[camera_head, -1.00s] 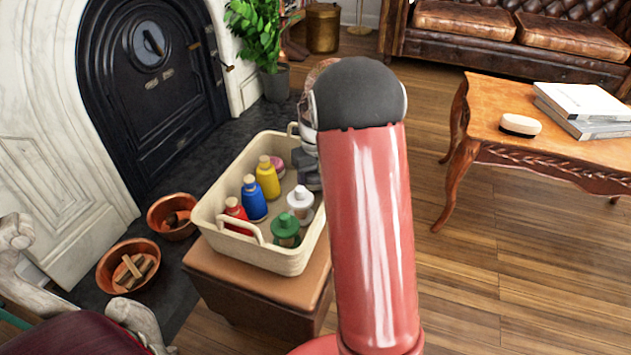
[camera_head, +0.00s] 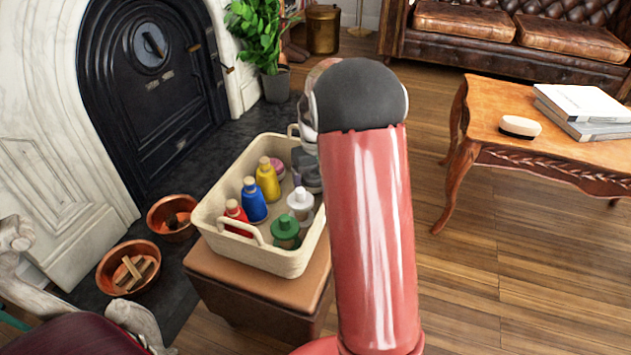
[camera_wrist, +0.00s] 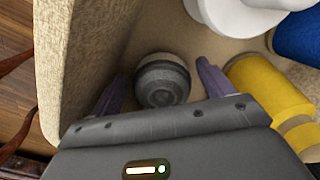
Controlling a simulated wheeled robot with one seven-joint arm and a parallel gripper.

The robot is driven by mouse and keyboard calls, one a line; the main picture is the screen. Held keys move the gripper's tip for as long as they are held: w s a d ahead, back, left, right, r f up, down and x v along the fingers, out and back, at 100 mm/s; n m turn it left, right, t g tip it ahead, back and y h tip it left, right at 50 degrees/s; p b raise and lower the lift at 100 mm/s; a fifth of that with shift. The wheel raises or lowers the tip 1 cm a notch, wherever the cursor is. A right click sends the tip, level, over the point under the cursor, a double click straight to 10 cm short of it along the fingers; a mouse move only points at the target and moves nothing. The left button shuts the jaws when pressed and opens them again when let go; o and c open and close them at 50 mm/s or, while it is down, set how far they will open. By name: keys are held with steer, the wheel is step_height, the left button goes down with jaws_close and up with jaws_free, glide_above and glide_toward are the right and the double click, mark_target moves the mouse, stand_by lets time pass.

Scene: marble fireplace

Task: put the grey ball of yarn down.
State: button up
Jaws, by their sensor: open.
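The grey ball of yarn (camera_wrist: 162,82) shows in the wrist view as a round, banded grey ball inside the cream basket (camera_wrist: 55,60), near its wall. My gripper (camera_wrist: 160,72) is open, with one purple-grey finger on each side of the ball. I see gaps between the ball and both fingers. The ball appears to sit on the basket floor, though its near side is hidden by the gripper body. In the head view the basket (camera_head: 275,258) stands on a brown leather-topped stool (camera_head: 225,275), and my arm hides its right part.
The basket also holds yellow (camera_head: 267,180), blue (camera_head: 253,200), red (camera_head: 235,214), white (camera_head: 300,204) and green (camera_head: 286,232) bottles and a pink item (camera_head: 277,167). The yellow bottle (camera_wrist: 265,95) lies close to the right finger. A wooden table (camera_head: 490,110) stands at right.

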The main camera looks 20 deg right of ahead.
mark_target(315, 176)
step_height(315, 176, up, 11)
steer(key=shift+f+p, duration=0.15)
steer(key=shift+p, duration=0.6)
steer(key=s+a+r+t, duration=0.1)
steer(key=s+a+r, duration=0.3)
steer(key=s+r, duration=0.2)
steer(key=s+a+t, duration=0.2)
steer(key=s+a, duration=0.2)
steer(key=s, duration=0.6)
steer(key=s+a+t, duration=0.2)
steer(key=s+a, duration=0.3)
steer(key=s, duration=0.6)
steer(key=shift+s+r+t, duration=0.2)
steer(key=shift+r+t, duration=0.1)
steer(key=shift+r, duration=0.15)
